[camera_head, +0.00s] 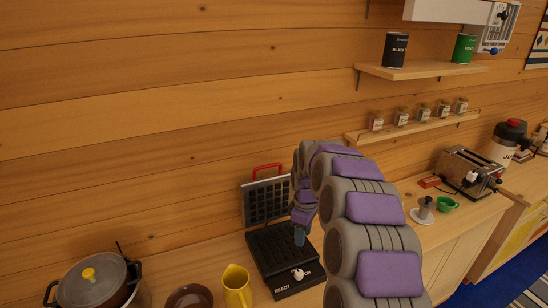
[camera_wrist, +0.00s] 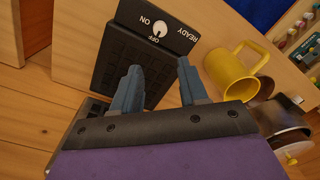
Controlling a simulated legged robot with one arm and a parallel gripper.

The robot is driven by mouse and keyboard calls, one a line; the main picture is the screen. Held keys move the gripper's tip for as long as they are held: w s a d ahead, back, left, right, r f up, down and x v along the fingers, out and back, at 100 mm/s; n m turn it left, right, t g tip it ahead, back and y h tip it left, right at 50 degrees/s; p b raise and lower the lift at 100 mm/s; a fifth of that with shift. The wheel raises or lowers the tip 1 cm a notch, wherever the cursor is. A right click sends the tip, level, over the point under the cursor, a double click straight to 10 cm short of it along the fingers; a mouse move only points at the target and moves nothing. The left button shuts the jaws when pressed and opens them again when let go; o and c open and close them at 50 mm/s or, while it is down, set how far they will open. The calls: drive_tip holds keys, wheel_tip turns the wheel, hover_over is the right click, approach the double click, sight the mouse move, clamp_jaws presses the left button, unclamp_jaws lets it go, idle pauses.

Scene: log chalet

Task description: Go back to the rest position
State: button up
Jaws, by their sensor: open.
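My gripper (camera_head: 300,236) is at the end of my grey and purple arm, above the open waffle iron (camera_head: 284,262) on the counter. In the wrist view my gripper (camera_wrist: 158,82) has its two blue-grey fingers apart with nothing between them. The black waffle iron (camera_wrist: 122,58) lies beyond the fingers, its knob and READY, OFF and ON marks showing. Its lid (camera_head: 266,202) with a red handle stands raised at the back. My arm hides part of the iron and the counter to its right.
A yellow mug (camera_head: 236,288), a brown bowl (camera_head: 190,297) and a lidded pot (camera_head: 95,281) stand left of the iron. Shelves (camera_head: 424,70) with tins and jars hang above.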

drive_tip(key=s+a+r+m+b, duration=0.1)
drive_tip(key=s+r+m, duration=0.15)
drive_tip(key=s, duration=0.65)
drive_tip(key=s+a+r+m+b, duration=0.15)
drive_tip(key=s+r, duration=0.25)
drive_tip(key=s, duration=0.6)
drive_tip(key=s+d+f+m+g+b, duration=0.1)
drive_tip(key=s+m, duration=0.6)
drive_tip(key=s, duration=1.7)
wheel_tip(320, 180, down, 2)
drive_tip(key=shift+d+f+b, duration=0.15)
drive_tip(key=shift+d+b, duration=0.15)
drive_tip(key=shift+d, duration=0.35)
drive_tip(key=shift+c, duration=0.2)
